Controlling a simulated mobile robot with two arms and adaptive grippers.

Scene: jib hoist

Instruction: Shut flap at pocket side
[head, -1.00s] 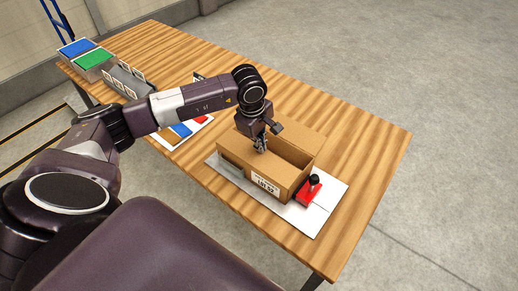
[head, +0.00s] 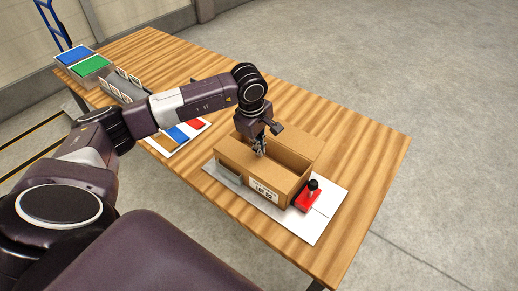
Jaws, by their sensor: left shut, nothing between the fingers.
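An open cardboard box (head: 283,190) with a white printed label (head: 264,190) on its near face stands on a white sheet (head: 308,227). A cardboard flap (head: 296,139) stands out along the box's far side. A grey pocket-like piece (head: 228,176) sits against the box's near left side. My left gripper (head: 261,152) points down over the box opening, with its fingers shut and nothing held. The arm hides part of the box's left and far edges. I cannot tell whether the fingertips touch the cardboard. My right gripper is out of view.
A red tool with a black knob (head: 309,196) stands beside the box's right end. A tray with coloured pieces (head: 180,133), grey holders with cards (head: 122,84) and blue and green bins (head: 91,66) lie further left. The table's (head: 360,150) right part is clear.

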